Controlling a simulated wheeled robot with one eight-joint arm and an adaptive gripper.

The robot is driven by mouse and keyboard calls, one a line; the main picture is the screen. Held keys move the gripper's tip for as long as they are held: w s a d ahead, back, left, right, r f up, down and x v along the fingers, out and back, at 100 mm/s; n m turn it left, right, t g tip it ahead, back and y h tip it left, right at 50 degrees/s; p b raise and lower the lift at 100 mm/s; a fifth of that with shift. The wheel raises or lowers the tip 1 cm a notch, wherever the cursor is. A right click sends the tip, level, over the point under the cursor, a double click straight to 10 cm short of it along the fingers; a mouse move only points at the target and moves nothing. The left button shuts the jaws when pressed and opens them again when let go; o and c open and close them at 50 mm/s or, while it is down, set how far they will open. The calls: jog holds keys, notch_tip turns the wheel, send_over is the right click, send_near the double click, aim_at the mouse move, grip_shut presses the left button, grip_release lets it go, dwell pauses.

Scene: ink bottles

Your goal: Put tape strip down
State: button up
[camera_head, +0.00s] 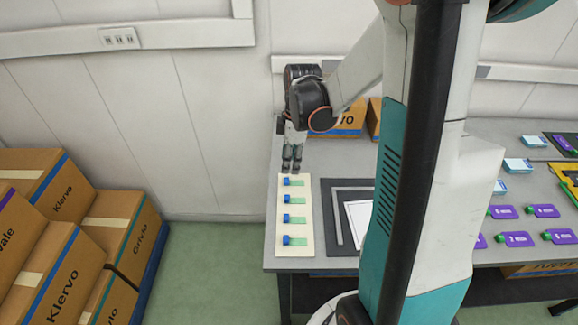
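A cream board (284,265) lies at the left end of the grey table. Several small pieces, each a blue block with a green strip, lie on it in a column; I take these to be the tape strips. The farthest tape strip (296,183) is near the board's far end, and the nearest tape strip (298,242) is near its front. My gripper (292,169) points down over the board's far edge, just behind the farthest strip. Its fingers look close together. I cannot tell whether they touch or hold anything.
A dark mat (329,240) with a grey L-shaped piece (338,215) and a white sheet (359,222) lies right of the board. Purple tags (502,212) with green ends lie farther right. Cardboard boxes (348,118) stand behind. My arm hides the table's middle.

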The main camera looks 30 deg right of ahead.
jog(key=r, duration=0.2)
jog(key=r+p, duration=0.1)
jog(key=r, duration=0.2)
jog(key=shift+s+d, duration=0.15)
jog(key=shift+d, duration=0.05)
jog(key=shift+r, duration=0.1)
